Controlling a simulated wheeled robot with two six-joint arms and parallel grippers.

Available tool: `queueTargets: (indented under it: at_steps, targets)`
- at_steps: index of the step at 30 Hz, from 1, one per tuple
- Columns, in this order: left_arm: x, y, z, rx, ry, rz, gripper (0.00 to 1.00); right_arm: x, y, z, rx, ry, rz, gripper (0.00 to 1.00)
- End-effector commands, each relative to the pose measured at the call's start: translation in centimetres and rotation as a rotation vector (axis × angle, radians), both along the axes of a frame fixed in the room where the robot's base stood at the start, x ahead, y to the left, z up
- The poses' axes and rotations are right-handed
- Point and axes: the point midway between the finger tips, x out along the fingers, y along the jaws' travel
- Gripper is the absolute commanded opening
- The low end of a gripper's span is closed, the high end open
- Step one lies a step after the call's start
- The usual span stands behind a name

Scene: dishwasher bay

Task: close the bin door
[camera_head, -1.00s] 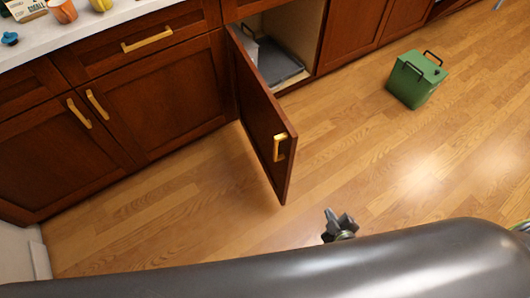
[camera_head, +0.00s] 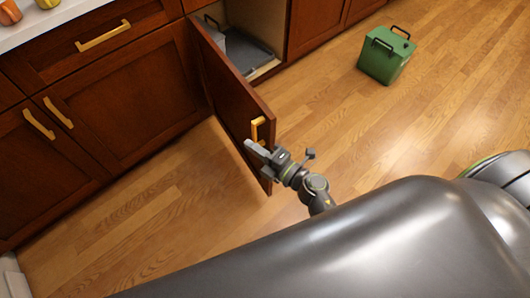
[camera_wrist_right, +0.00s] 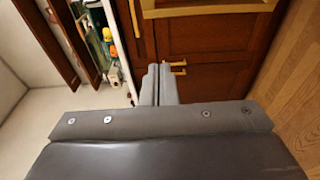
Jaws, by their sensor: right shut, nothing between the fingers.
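The bin door (camera_head: 225,85) is a dark red-brown wooden cabinet door standing wide open, swung out from its bay. Its gold handle (camera_head: 257,128) is near the free edge, on the face turned toward me. My right gripper (camera_head: 255,148) is shut and empty. In the head view its fingertips overlap the door face just below the handle; I cannot tell whether they touch. In the right wrist view the shut fingers (camera_wrist_right: 158,85) point ahead toward wooden cabinet fronts with gold handles. My left gripper is not in view.
The open bay (camera_head: 238,48) has a grey base inside. A green bin (camera_head: 385,58) with black handles stands on the floor to the right. Closed drawers and cabinets with gold handles line the left, under a white counter (camera_head: 50,22). Wooden floor is clear around the door.

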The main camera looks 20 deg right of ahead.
Motion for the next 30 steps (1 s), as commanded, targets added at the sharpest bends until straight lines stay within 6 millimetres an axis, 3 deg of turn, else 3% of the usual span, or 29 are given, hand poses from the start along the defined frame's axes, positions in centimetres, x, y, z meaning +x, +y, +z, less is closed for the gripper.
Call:
queueTargets:
  at_steps: [6, 9, 15, 30]
  targets:
    - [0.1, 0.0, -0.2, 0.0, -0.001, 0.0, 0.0, 3.9, 1.8, -0.1, -0.001, 0.0, 0.0, 0.0]
    - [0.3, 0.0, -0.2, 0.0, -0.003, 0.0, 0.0, 3.9, 0.0, -0.2, -0.006, 0.0, -0.001, 0.0]
    - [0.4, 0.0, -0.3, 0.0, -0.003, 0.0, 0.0, 4.2, -1.7, -0.1, 0.0, 0.001, -0.001, 0.0]
    - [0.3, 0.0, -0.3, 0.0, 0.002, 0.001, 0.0, 4.2, -2.1, -0.1, 0.0, 0.001, -0.001, 0.0]
